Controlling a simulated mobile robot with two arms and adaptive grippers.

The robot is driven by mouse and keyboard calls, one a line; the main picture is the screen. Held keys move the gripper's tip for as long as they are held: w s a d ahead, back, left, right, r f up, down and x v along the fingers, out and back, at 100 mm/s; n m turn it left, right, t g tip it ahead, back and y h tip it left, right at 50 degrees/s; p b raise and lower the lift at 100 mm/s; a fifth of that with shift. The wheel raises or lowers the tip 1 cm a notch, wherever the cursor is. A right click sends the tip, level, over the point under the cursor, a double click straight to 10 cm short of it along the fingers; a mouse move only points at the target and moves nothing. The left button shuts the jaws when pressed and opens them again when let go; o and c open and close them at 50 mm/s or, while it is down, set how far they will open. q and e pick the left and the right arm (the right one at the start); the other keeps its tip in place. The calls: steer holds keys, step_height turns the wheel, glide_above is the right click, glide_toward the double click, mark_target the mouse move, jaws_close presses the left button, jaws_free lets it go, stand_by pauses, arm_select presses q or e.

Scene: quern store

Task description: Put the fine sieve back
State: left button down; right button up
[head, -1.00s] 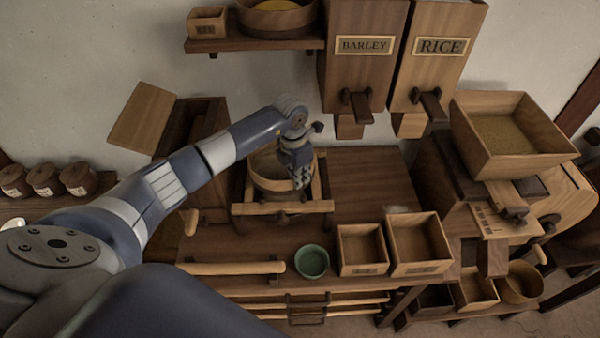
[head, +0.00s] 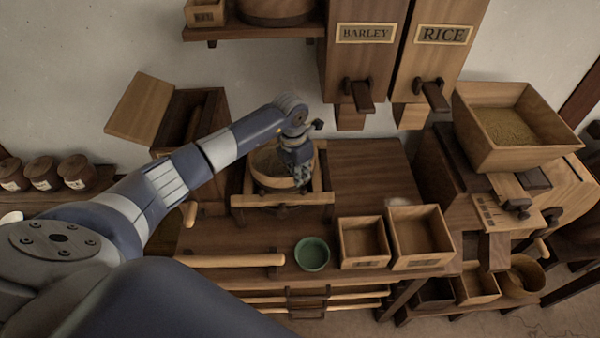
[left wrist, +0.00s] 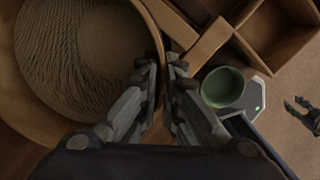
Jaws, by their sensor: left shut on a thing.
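My left gripper (head: 302,180) is shut on the rim of a round wooden sieve (head: 262,180). The left wrist view shows the sieve's pale mesh (left wrist: 80,50) on the left, with both fingers (left wrist: 168,70) closed about the rim. In the head view the sieve is over or within a wooden rail frame (head: 285,200) on the bench; I cannot tell whether it touches the rails. My forearm and fingers hide part of it. What may be my right gripper (left wrist: 302,112) shows small at the right edge of the left wrist view, its prongs apart and empty.
A green bowl (head: 312,254) and two open wooden boxes (head: 363,262) stand along the bench front. Barley (head: 362,70) and rice (head: 440,75) bins hang behind. A shelf (head: 250,34) at upper left holds a round vessel and a small box.

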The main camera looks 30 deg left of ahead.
arm_select(q)
steer(key=shift+f, duration=0.3)
steer(key=c, duration=1.7)
jaws_free()
arm_select(e)
steer(key=shift+w+d+f, duration=0.15)
steer(key=shift+w+f, duration=0.1)
steer(key=shift+w, duration=0.1)
arm_select(q)
steer(key=shift+r, duration=0.15)
step_height(320, 180, up, 12)
steer(key=s, duration=0.1)
steer(key=shift+a, duration=0.3)
